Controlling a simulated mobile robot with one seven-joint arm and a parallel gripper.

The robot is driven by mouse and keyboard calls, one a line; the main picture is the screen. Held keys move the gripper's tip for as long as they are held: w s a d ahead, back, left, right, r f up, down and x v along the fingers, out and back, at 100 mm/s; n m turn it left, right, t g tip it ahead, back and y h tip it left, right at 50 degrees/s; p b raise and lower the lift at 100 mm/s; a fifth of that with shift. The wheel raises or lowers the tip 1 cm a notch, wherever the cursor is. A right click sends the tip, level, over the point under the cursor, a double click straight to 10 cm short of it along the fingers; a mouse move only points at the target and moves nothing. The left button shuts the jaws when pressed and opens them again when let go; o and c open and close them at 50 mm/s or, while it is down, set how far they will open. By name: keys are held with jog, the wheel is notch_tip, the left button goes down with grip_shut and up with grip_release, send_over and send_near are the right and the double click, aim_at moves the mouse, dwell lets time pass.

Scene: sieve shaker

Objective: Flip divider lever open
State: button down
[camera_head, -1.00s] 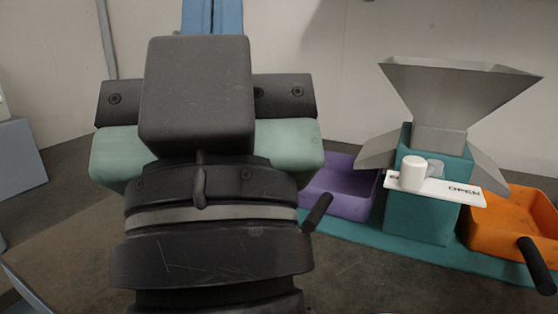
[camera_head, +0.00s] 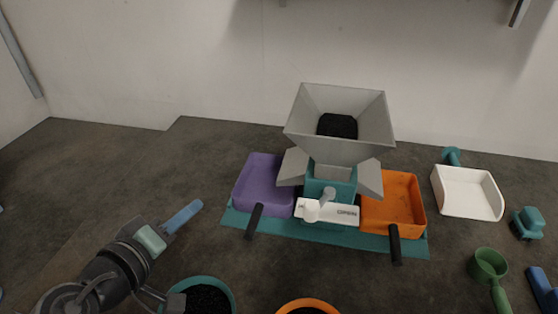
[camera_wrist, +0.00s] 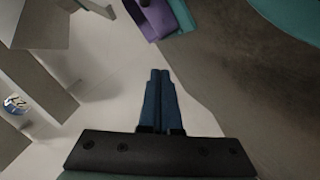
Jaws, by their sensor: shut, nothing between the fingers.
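The divider lever (camera_head: 327,197) is a short grey arm with a white knob (camera_head: 311,211) on the front of the teal divider body. The knob sits over the left part of the white label plate (camera_head: 345,213), whose right part carries the word OPEN. My gripper (camera_head: 197,206) is at the lower left in the head view, left of the purple tray and well apart from the lever. Its blue fingers are together and empty, and they also show in the wrist view (camera_wrist: 160,76). The lever cannot be made out in the wrist view.
A grey hopper (camera_head: 290,130) with dark grains stands above the divider. A purple tray (camera_head: 240,192) and an orange tray (camera_head: 415,222) flank it, with black handles towards me. Teal (camera_head: 228,284) and orange bowls are in front. A white scoop (camera_head: 468,205) lies right.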

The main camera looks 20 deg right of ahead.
jog(key=s+r+n+g+h+p, duration=0.1)
jog(key=s+r+g+h+p, duration=0.3)
jog(key=s+h+p, duration=0.3)
jog(key=s+p, duration=0.2)
jog(key=s, duration=0.2)
jog(key=shift+s+g+h, duration=0.2)
jog(key=shift+g+h, duration=0.1)
jog(key=p, duration=0.3)
send_near(305, 205)
jog(key=w+d, duration=0.2)
jog(key=w, duration=0.3)
jog(key=d, duration=0.1)
jog(key=s+d, duration=0.1)
jog(key=d+f+p, duration=0.1)
jog(key=d, duration=0.1)
jog(key=shift+s, duration=0.4)
jog(key=shift+s+n, duration=0.15)
jog(key=shift+n, duration=0.15)
jog(key=shift+s+r+t+p, duration=0.1)
jog(key=shift+s+t+p, duration=0.1)
jog(key=shift+t+p, duration=0.2)
